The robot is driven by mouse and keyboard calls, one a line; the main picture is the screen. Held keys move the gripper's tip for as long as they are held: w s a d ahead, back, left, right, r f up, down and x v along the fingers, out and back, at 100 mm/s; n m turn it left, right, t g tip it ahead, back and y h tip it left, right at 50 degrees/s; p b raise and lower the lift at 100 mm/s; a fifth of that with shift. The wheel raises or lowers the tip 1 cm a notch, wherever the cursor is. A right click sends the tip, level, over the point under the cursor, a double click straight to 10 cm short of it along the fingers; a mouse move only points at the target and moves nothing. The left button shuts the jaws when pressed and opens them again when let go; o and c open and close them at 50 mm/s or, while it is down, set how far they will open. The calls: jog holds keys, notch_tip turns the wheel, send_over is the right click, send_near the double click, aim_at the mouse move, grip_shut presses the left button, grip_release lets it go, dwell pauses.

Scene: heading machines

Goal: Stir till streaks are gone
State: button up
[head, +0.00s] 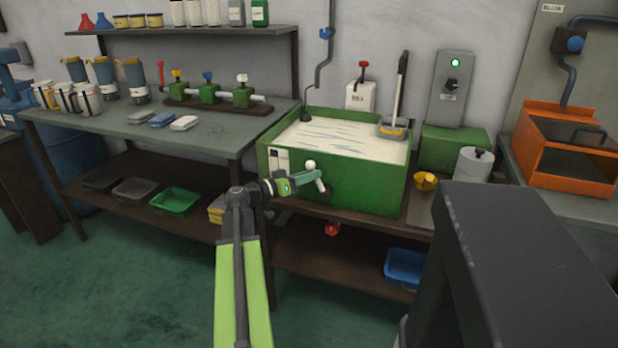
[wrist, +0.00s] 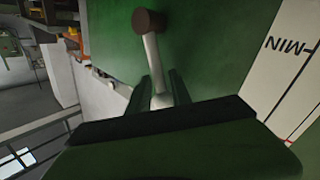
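The green tank (head: 375,185) on the bench holds pale liquid (head: 345,135) with several blue-grey streaks across its surface. On its front is a white lever with a pale ball (head: 310,164) and a brown end (wrist: 148,21). My gripper (head: 308,182) is at this lever, low on the front wall. In the wrist view the lever's rod (wrist: 153,55) runs between my two fingers (wrist: 160,82), with the pale ball deeper between them. Whether the fingers press on it is unclear. A long-handled paddle (head: 399,95) stands at the tank's back right corner, its grey-yellow head at the rim.
Left is a grey bench (head: 130,130) with jugs, green valves (head: 208,92) and cloths. The green floor (head: 120,290) is clear at front left.

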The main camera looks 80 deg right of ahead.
jog(key=shift+c, duration=0.4)
grip_shut()
dwell(0.9)
